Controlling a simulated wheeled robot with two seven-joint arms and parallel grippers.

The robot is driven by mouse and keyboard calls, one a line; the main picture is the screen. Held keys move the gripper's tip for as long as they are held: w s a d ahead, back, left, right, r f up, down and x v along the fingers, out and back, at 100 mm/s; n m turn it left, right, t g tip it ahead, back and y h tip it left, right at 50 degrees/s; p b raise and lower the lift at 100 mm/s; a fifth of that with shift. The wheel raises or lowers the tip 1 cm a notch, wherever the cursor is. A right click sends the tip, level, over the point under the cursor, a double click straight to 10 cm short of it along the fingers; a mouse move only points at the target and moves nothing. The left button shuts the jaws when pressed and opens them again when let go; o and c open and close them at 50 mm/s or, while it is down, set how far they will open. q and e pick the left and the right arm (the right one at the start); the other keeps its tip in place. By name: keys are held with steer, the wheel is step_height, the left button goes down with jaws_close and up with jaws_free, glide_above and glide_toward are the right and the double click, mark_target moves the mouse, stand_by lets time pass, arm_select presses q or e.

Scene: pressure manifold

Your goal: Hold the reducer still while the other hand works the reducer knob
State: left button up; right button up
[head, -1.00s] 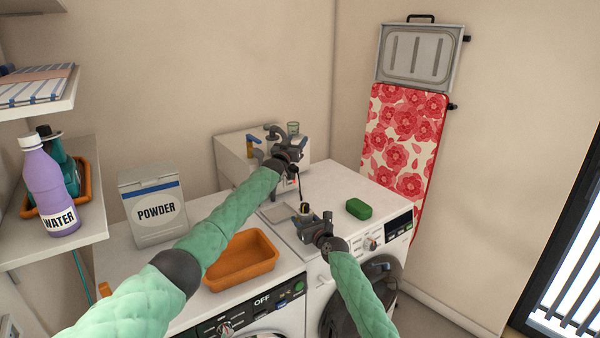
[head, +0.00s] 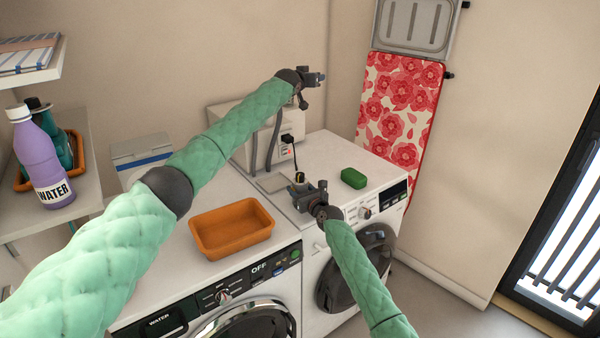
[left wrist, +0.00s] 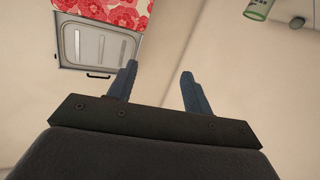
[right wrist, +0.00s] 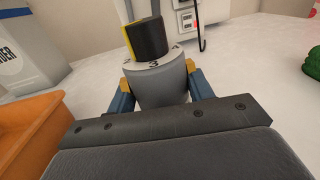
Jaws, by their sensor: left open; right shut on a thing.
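The reducer (right wrist: 160,88) is a grey round body with a numbered top ring. Its black knob with a yellow stripe (right wrist: 150,38) stands on top. In the right wrist view the blue fingers of my right gripper (right wrist: 160,95) are on either side of the body, shut on it. In the head view my right gripper (head: 312,193) is over the washer top and mostly hides the reducer; the knob (head: 299,177) shows just behind it. My left gripper (head: 318,78) is open and empty, raised high near the wall, well away from the knob. It also shows in the left wrist view (left wrist: 160,80).
A pale box (head: 228,118) with hoses stands behind the reducer. An orange tray (head: 205,245) sits at the left front. The powder box (head: 128,160) is partly behind my left arm.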

arm_select(q)
steer(key=s+d+f+n+g+y, duration=0.1)
steer(key=s+f+g+y, duration=0.1)
steer(key=s+f+g, duration=0.35)
steer(key=n+g+y, duration=0.1)
steer(key=g+y, duration=0.4)
steer(key=g, duration=0.4)
glide_toward(300, 174)
steer(key=f, duration=0.9)
steer(key=shift+w+d, duration=0.1)
steer(key=shift+w, duration=0.2)
steer(key=c, duration=1)
